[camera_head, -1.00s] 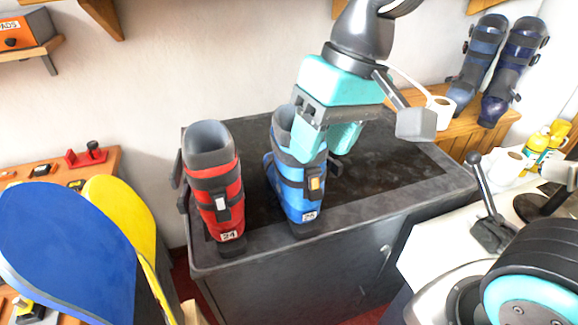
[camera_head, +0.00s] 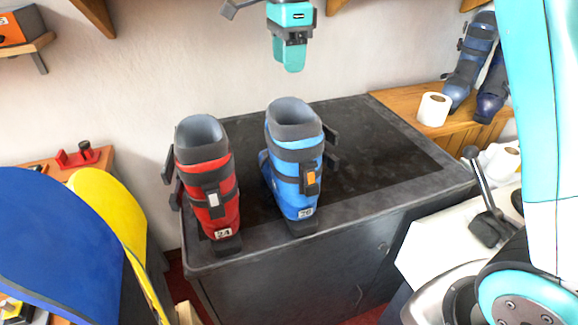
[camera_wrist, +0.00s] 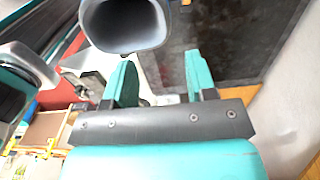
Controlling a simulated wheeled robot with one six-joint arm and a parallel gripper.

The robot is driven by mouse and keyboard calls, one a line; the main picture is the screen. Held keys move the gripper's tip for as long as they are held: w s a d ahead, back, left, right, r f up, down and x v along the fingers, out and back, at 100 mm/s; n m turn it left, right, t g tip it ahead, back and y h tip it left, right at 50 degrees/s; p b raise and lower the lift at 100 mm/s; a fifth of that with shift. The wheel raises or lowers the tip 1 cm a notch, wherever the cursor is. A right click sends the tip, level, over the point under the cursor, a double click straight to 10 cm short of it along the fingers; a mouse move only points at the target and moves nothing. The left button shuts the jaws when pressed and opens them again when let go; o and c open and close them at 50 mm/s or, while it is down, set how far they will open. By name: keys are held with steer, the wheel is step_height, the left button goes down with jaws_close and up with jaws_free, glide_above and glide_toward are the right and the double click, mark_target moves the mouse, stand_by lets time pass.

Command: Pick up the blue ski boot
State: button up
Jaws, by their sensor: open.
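The blue ski boot (camera_head: 299,185) stands upright on the dark bench top, right of the red boot (camera_head: 212,188), near the bench's front edge. Its grey cuff is open at the top. My gripper (camera_head: 290,66) is above and behind the blue boot, against the wall, pointing down and apart from it. In the wrist view my gripper (camera_wrist: 158,62) shows two teal fingers spread apart with nothing between them. A dark grey boot cuff (camera_wrist: 126,44), seemingly the blue boot's, shows beyond them at the top; the rest of that boot is out of frame.
The black bench top (camera_head: 375,165) is clear right of the blue boot. A paper roll (camera_head: 433,109) and dark blue boots (camera_head: 468,65) stand on the wooden ledge at the right. A lever (camera_head: 480,185) rises at the front right. Blue and yellow boards (camera_head: 112,205) stand at the left.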

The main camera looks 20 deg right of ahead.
mark_target(284, 100)
step_height(284, 100, down, 6)
steer(key=shift+f+p, duration=0.1)
steer(key=shift+p, duration=0.35)
steer(key=shift+w+a+f+p, duration=0.15)
steer(key=shift+f+p, duration=0.15)
steer(key=shift+f, duration=0.55)
steer(key=shift+w+a+f+p, duration=0.1)
steer(key=shift+f+p, duration=0.25)
steer(key=shift+f, duration=0.5)
steer(key=shift+w+a+f+p, duration=0.15)
steer(key=shift+f+p, duration=0.15)
steer(key=shift+f, duration=0.55)
steer(key=shift+c, duration=0.2)
steer(key=shift+r, duration=0.1)
jaws_close()
